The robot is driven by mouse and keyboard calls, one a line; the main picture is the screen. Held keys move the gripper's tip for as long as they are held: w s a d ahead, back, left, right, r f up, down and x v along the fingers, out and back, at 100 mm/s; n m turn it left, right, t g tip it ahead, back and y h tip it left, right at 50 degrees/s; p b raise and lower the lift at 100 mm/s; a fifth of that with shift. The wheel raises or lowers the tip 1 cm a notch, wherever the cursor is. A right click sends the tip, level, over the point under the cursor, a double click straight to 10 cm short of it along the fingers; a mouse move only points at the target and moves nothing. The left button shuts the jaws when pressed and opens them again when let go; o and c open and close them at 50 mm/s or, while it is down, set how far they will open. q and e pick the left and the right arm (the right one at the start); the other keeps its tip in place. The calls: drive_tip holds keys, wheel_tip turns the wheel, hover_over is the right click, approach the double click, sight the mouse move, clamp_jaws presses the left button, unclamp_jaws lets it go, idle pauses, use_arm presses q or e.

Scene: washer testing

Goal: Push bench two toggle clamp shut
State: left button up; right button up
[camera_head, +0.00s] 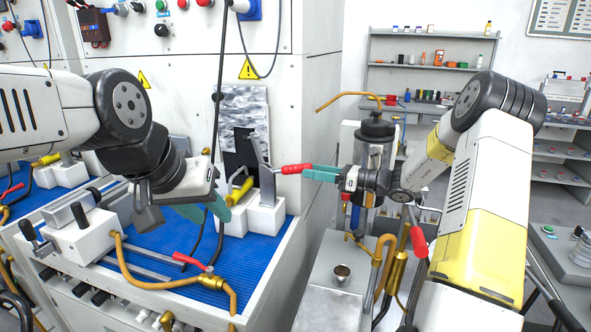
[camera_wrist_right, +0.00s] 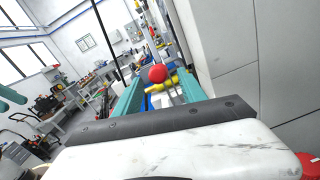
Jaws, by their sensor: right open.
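The toggle clamp stands on white blocks (camera_head: 264,217) at the right back of the blue bench mat. Its grey metal lever (camera_head: 262,155) stands up, and its red handle (camera_head: 296,169) sticks out to the right. My right gripper (camera_head: 312,174) is open with its teal fingers at the handle's end. In the right wrist view the round red handle end (camera_wrist_right: 158,74) shows between the two teal fingers (camera_wrist_right: 157,90); I cannot tell if they touch it. My left gripper (camera_head: 207,212) hangs low over the blue mat, left of the clamp, partly hidden by its own wrist.
A white vise-like block (camera_head: 80,235) stands on the left. A tall cabinet wall (camera_head: 320,120) rises behind. A metal stand with brass pipes (camera_head: 398,268) is close below my right arm.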

sight(298, 169)
drive_tip(key=x, duration=0.5)
drive_tip(key=shift+a, duration=0.3)
clamp_jaws()
idle(1.1)
